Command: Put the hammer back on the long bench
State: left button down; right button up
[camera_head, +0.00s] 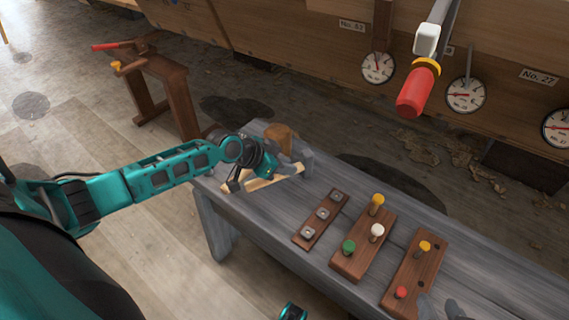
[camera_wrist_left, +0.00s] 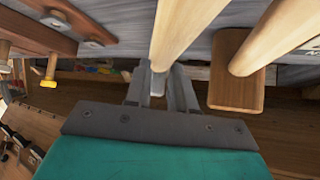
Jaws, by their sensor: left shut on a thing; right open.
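My left gripper (camera_head: 240,180) is over the left end of the long grey bench (camera_head: 222,212). It is shut on a pale wooden handle, taken as the hammer's (camera_wrist_left: 182,32), which also shows in the head view (camera_head: 278,178). The hammer's head is not clear, and I cannot tell whether the hammer touches the bench. A wooden mallet with a brown block head (camera_wrist_left: 237,72) lies close beside it; its head also shows in the head view (camera_head: 279,136). Grey finger-like shapes of my right gripper (camera_head: 440,308) show open and empty at the bottom edge.
Brown racks stand along the bench: one with metal plates (camera_head: 321,214), one with green, white and yellow pegs (camera_head: 362,247), one with yellow and red pegs (camera_head: 413,272). A red-handled tool (camera_head: 415,95) hangs near the dials. A brown trestle (camera_head: 165,85) stands at left.

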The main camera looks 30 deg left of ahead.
pick_arm(q)
jog(key=shift+w+f+b, duration=0.1)
jog(key=shift+f+b, duration=0.15)
jog(key=shift+b, duration=0.05)
pick_arm(e)
jog(key=shift+d+f, duration=0.2)
jog(key=shift+f, duration=0.25)
pick_arm(q)
jog(key=c, duration=1.2)
grip_release()
jog(key=shift+c, duration=0.2)
jog(key=o, duration=0.4)
jog(key=shift+f, duration=0.25)
notch_tip(320, 180, up, 4)
jog(key=p, duration=0.3)
jog(key=shift+f, duration=0.1)
notch_tip(320, 180, up, 4)
jog(key=p, duration=0.3)
jog(key=shift+p, duration=0.4)
jog(key=shift+r+p, duration=0.3)
pick_arm(e)
jog(key=shift+h, duration=0.4)
jog(key=r, duration=0.1)
jog(key=d+r, duration=0.1)
jog(key=r, duration=0.2)
jog(key=shift+s+d+r, duration=0.25)
jog(key=shift+s, duration=0.05)
